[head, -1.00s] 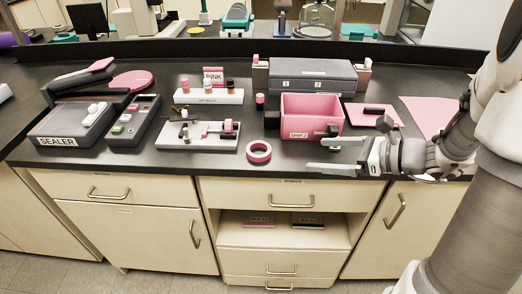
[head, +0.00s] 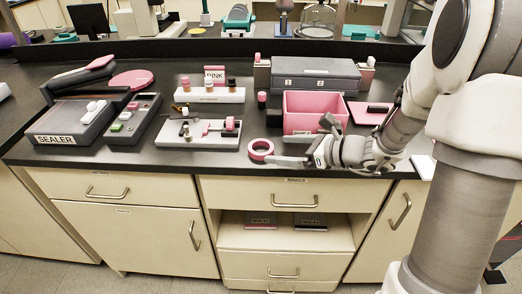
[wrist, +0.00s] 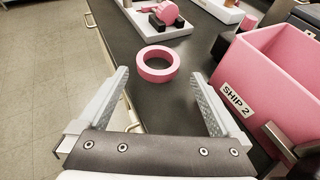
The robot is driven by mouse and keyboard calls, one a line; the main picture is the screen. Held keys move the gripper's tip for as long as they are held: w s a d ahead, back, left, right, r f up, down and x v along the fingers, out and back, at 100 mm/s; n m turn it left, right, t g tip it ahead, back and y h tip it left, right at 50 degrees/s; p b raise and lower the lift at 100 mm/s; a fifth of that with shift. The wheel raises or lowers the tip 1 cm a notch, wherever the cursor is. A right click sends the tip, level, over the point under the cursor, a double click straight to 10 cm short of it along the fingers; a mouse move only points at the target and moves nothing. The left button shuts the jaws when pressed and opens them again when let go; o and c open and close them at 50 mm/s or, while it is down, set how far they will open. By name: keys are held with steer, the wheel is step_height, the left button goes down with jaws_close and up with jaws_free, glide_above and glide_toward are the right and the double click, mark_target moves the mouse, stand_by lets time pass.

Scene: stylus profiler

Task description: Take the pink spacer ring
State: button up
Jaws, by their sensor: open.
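The pink spacer ring (head: 261,149) lies flat on the black bench top near its front edge, left of the pink bin. In the wrist view the ring (wrist: 142,67) is ahead of my fingertips, in line with the gap between them. My gripper (head: 277,151) is right beside the ring in the head view, its fingers pointing left toward it. In the wrist view my gripper (wrist: 160,80) is open with nothing between its two fingers. I cannot tell exactly how high the fingers are above the bench.
A pink bin (wrist: 282,60) labelled SHIP 2 stands close to the right finger. A white fixture tray (head: 180,142) with small parts sits left of the ring. A grey drawer box (head: 303,83) is behind the bin. The bench's front edge is close to my gripper.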

mark_target(252, 147)
steer(key=b+x, duration=0.1)
steer(key=x, duration=0.4)
steer(key=shift+s+a+r, duration=0.1)
steer(key=shift+s, duration=0.1)
steer(key=c, duration=1.3)
step_height(252, 147, up, 10)
steer(key=p, duration=0.3)
steer(key=shift+r, duration=0.1)
steer(key=o, duration=0.8)
jaws_close()
